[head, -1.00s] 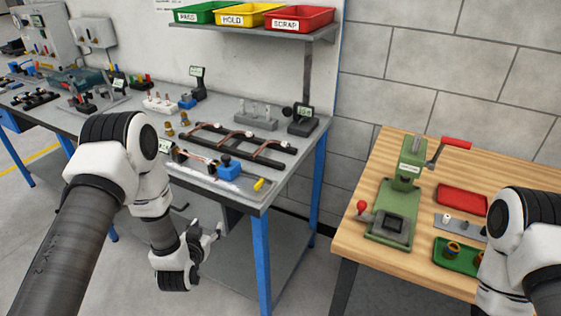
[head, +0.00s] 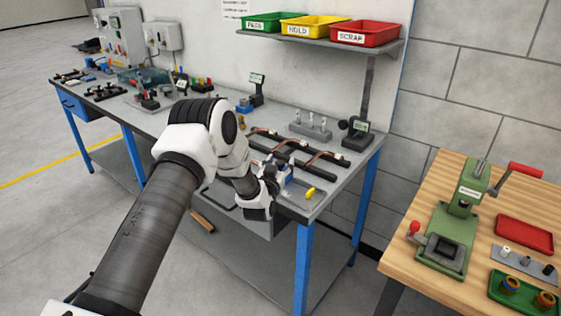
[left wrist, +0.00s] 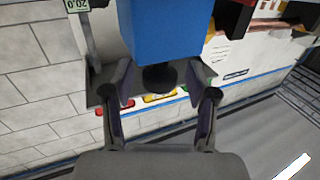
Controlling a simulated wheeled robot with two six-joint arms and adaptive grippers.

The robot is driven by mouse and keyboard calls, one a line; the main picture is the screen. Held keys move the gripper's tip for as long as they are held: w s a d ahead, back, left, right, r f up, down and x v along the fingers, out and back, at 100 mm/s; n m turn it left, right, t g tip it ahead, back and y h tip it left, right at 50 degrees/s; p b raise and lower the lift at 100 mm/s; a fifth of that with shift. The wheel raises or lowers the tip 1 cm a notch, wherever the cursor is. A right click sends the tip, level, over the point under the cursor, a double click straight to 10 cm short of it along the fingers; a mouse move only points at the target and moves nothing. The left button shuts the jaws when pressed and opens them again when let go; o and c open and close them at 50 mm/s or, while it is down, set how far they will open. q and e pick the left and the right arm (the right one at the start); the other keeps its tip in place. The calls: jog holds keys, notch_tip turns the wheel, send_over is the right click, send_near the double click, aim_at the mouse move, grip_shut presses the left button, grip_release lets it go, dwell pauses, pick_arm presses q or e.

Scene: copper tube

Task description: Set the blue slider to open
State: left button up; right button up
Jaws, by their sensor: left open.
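The blue slider (head: 288,181) is a blue block near the front right end of the grey workbench, partly hidden by my left gripper in the head view. In the left wrist view the blue block (left wrist: 165,30) fills the top middle, with a round black knob (left wrist: 157,77) on it. My left gripper (left wrist: 158,88) is open, with one finger on each side of the knob. I cannot tell whether either finger touches it. In the head view my left gripper (head: 271,174) is right beside the slider. My right gripper is out of view.
A dark rack with copper tubes (head: 290,146) lies behind the slider. A yellow piece (head: 310,191) lies to its right. A shelf (head: 385,48) with green, yellow and red bins hangs above. A wooden table (head: 420,240) with a green press (head: 450,225) stands at right.

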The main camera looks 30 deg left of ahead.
pick_arm(q)
grip_shut()
jog(key=d, duration=0.2)
jog(key=d+b, duration=0.1)
jog(key=d, duration=0.1)
jog(key=d+b, duration=0.1)
jog(key=d, duration=0.1)
jog(key=shift+s+d, duration=0.25)
jog(key=shift+d, duration=0.15)
jog(key=shift+a, duration=0.1)
grip_release()
jog(key=v, duration=1.2)
